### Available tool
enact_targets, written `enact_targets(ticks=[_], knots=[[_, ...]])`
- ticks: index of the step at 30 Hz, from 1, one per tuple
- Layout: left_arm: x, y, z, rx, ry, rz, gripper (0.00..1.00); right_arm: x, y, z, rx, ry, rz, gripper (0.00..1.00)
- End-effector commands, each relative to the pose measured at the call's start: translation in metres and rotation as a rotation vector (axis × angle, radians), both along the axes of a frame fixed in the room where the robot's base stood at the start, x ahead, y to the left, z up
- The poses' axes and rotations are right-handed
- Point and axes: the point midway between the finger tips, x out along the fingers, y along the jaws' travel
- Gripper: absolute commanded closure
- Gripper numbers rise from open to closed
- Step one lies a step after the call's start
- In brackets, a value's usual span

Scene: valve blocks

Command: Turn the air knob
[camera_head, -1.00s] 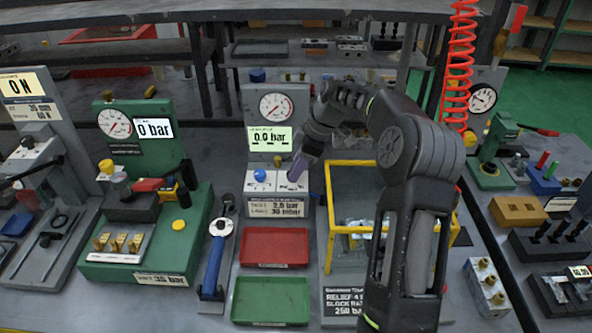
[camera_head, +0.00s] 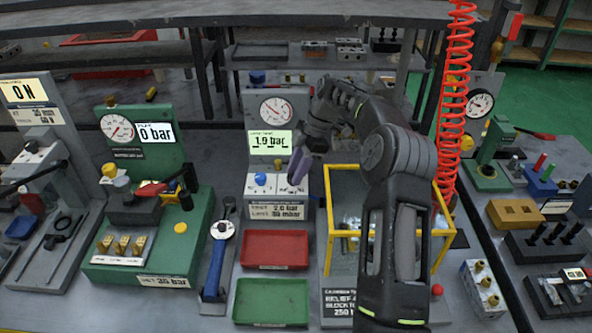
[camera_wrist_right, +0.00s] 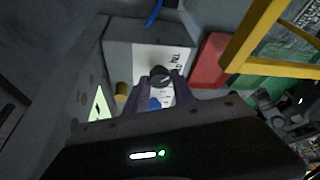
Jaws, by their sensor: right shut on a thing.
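A grey test stand (camera_head: 279,212) carries a round gauge (camera_head: 275,109) and a green display (camera_head: 269,142) that reads about 1.9 bar. A blue knob (camera_head: 261,179) sits on the left of its white front panel. My right gripper (camera_head: 296,180) reaches down to the right part of this panel and covers most of what is there. In the right wrist view, its two purple-grey fingers (camera_wrist_right: 161,86) are shut around a dark round knob (camera_wrist_right: 159,75), the air knob by its place. My left gripper is not in view.
A red tray (camera_head: 274,264) and a green tray (camera_head: 270,318) lie in front of the stand. A yellow frame (camera_head: 345,233) stands close on the right. A blue-handled tool (camera_head: 215,265) lies left, beside a green valve block (camera_head: 203,235).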

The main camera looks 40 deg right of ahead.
Motion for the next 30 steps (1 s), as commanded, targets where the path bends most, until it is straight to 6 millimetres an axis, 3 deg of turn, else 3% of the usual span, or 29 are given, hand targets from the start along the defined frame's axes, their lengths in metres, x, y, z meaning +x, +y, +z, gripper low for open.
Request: enact_targets(ticks=[4, 5, 12, 23, 29, 30], knots=[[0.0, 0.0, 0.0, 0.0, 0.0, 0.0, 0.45, 0.0, -0.001, 0.0, -0.002, 0.0, 0.001, 1.0], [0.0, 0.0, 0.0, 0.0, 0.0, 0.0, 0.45, 0.0, -0.001, 0.0, -0.002, 0.001, 0.0, 0.68], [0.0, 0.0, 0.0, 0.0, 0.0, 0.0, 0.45, 0.0, 0.0, 0.0, -0.001, -0.001, 0.0, 0.48], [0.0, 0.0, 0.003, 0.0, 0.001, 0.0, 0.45, 0.0, -0.002, 0.005, -0.001, -0.001, -0.002, 0.48], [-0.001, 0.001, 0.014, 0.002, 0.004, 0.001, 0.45, -0.003, -0.012, 0.031, -0.002, -0.003, -0.003, 0.48], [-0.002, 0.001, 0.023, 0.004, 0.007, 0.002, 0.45, -0.004, -0.013, 0.038, -0.001, -0.001, -0.003, 0.48]])
